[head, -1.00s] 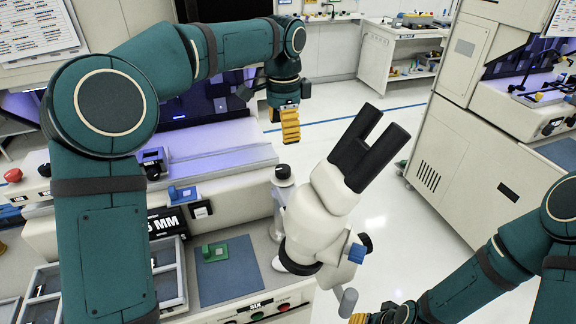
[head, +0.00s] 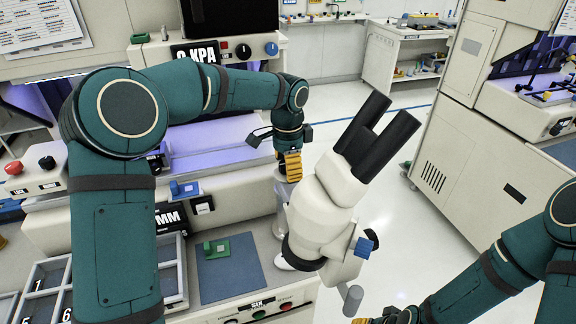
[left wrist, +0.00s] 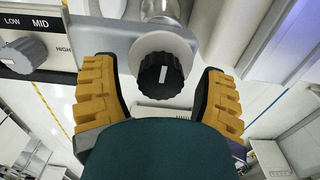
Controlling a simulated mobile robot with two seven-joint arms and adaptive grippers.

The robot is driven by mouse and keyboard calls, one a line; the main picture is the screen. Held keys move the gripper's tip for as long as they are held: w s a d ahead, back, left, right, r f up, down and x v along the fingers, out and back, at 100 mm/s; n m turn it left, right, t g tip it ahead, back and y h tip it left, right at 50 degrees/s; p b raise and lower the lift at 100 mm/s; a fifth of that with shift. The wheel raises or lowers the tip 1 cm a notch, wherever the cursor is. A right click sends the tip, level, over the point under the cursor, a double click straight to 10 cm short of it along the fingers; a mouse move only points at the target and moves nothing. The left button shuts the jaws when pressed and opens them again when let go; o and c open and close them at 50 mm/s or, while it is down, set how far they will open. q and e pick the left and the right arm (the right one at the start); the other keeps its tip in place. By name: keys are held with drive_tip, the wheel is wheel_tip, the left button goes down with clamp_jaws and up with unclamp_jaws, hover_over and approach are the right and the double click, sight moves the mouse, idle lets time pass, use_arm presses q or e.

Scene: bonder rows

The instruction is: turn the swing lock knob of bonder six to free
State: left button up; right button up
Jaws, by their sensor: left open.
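In the left wrist view a black ribbed knob (left wrist: 160,80) with a white mark sits on a pale round collar, between the two orange fingers of my left gripper (left wrist: 160,98). The fingers are open, one on each side, with gaps to the knob. The white mark runs roughly up and down in that view. In the head view my left gripper (head: 290,166) points down over the post behind the microscope (head: 335,200) and hides the knob. My right gripper (head: 364,320) shows only partly at the bottom edge.
The tilted microscope stands close to the right of my left gripper. A grey LOW-MID-HIGH dial (left wrist: 24,54) is left of the fingers in the wrist view. A blue mat (head: 228,272) with a green piece (head: 216,248) lies in front. Open floor is to the right.

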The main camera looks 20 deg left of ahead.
use_arm(q)
drive_tip(key=c, duration=1.2)
drive_tip(key=shift+n, duration=0.4)
drive_tip(key=n+p, duration=0.1)
drive_tip(key=n, duration=0.2)
drive_tip(key=n+p, duration=0.1)
drive_tip(key=n, duration=0.3)
drive_tip(key=shift+n, duration=0.3)
drive_tip(key=n+p, duration=0.1)
drive_tip(key=n, duration=0.4)
drive_tip(key=shift+a, duration=0.15)
drive_tip(key=shift+n+p, duration=0.5)
drive_tip(key=shift+n, duration=1.7)
drive_tip(key=shift+a+f, duration=0.1)
